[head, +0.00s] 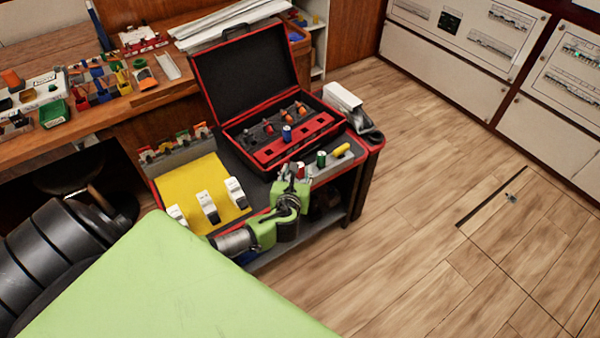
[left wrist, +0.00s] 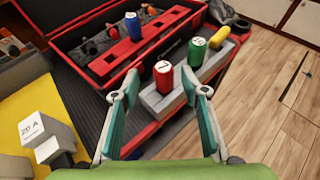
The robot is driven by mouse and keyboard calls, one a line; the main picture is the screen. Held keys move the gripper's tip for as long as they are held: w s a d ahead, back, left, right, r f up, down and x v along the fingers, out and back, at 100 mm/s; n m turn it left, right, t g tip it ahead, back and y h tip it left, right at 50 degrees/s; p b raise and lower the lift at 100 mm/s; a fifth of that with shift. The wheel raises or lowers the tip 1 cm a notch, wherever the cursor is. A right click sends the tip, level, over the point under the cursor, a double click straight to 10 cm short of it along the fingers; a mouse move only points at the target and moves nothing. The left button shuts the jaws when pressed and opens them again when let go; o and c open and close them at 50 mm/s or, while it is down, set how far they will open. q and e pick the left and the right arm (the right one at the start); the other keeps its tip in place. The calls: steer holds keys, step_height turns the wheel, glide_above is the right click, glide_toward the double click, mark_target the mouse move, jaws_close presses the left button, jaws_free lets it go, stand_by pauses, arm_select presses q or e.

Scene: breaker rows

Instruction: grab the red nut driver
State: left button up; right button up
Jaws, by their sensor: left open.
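The red nut driver (left wrist: 163,76) stands upright in a grey holder block (left wrist: 172,100), its round cap facing up in the left wrist view. In the head view only a small red part of it (head: 300,170) shows beside my gripper. My left gripper (head: 292,186) is open above the near end of the holder. In the left wrist view its two teal-padded fingers (left wrist: 158,88) spread to either side of the red driver, with a gap on both sides. Whether the fingertips reach down to the handle's height is hard to tell. My right gripper is not in view.
A green driver (left wrist: 197,50) and a yellow driver (left wrist: 229,32) sit farther along the holder. A blue driver (head: 286,133) stands in the open black-and-red case (head: 245,70). White breakers (head: 208,207) stand on a yellow mat (head: 190,180) at left.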

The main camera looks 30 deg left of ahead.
arm_select(q)
steer(key=x, duration=0.4)
steer(key=shift+w+d, duration=0.1)
steer(key=shift+w, duration=0.3)
steer(key=shift+r, duration=0.1)
jaws_close()
steer(key=shift+r, duration=0.15)
